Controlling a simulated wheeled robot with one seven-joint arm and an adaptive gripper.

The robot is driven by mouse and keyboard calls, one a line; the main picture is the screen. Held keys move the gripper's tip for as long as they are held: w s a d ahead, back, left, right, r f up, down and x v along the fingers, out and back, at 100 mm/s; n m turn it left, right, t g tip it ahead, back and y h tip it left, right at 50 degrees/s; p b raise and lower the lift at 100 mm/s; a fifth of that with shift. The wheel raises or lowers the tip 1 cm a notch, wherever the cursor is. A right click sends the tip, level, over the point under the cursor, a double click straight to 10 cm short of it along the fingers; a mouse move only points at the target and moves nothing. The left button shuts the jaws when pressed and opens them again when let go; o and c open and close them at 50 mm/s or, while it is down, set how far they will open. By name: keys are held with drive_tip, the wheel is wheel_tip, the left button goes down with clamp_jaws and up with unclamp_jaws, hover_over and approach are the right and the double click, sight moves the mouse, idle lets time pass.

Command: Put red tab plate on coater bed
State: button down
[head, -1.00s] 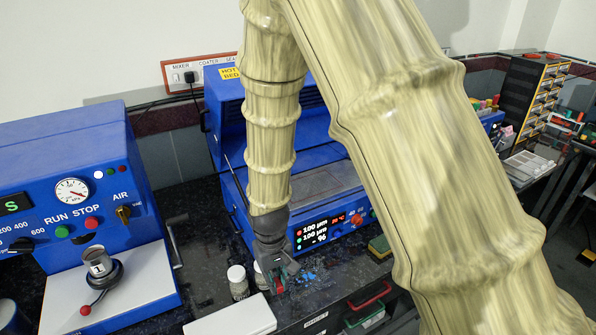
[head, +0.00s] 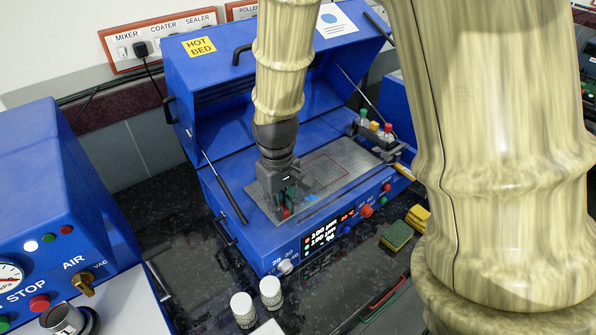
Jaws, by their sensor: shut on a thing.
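My gripper (head: 287,208) is over the left front part of the coater bed (head: 352,185), its fingers pointing down. It is shut on the red tab plate (head: 286,213), of which only a small red piece shows at the fingertips. The rest of the plate is hidden by the fingers, and I cannot tell whether it touches the bed. The bed is a flat grey perforated surface with a thin reddish outline on its middle. The blue hot-bed lid (head: 215,75) stands open behind it.
A bar with coloured knobs (head: 375,130) sits at the bed's right end. Two white-capped jars (head: 257,300) stand in front of the coater. Green and yellow sponges (head: 397,235) lie at its right front. Lid struts flank the bed.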

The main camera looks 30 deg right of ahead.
drive_tip(key=w+d+p, duration=0.1)
drive_tip(key=w+d, duration=0.2)
drive_tip(key=w+d+f+p, duration=0.1)
drive_tip(key=w+d+p, duration=0.1)
drive_tip(key=w+d, duration=0.1)
drive_tip(key=w+d+p, duration=0.2)
drive_tip(key=w, duration=0.3)
drive_tip(key=shift+w+d+f, duration=0.2)
drive_tip(key=shift+w+d, duration=0.05)
drive_tip(key=shift+d, duration=0.15)
drive_tip(key=shift+f+p, duration=1)
drive_tip(key=shift+f, duration=0.75)
drive_tip(key=c, duration=1.4)
unclamp_jaws()
drive_tip(key=shift+c, duration=0.2)
drive_tip(key=shift+r, duration=0.1)
drive_tip(key=shift+r+b, duration=2.3)
drive_tip(key=shift+r, duration=3.6)
